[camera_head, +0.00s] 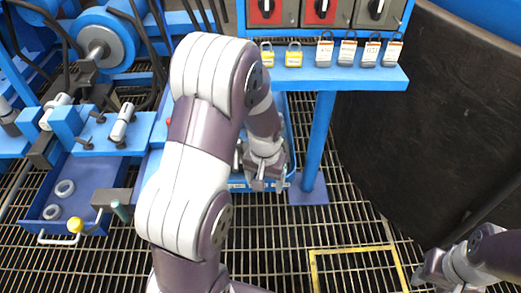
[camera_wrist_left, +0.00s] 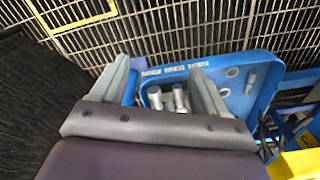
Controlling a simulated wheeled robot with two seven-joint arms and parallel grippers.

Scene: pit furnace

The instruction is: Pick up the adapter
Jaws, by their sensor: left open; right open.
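In the left wrist view a blue tray (camera_wrist_left: 264,72) with pale labels along its rim holds small grey metal fittings. Two upright fittings (camera_wrist_left: 180,98) show between the fingers of my left gripper (camera_wrist_left: 163,78), and another (camera_wrist_left: 250,82) stands further right. I cannot tell which one is the adapter. My left gripper is open, its fingers apart and nothing visibly held. In the head view my left gripper (camera_head: 264,184) points down over the tray (camera_head: 240,186), and my arm hides most of the tray. My right gripper (camera_head: 437,272) is at the lower right, away from the tray.
A blue stand (camera_head: 319,140) with padlocks (camera_head: 347,52) on its shelf is right of the tray. A blue drawer (camera_head: 92,178) with rings (camera_head: 65,188) is at the left. A dark curved wall (camera_head: 420,120) fills the right. Grating floor (camera_head: 270,235) is open in front.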

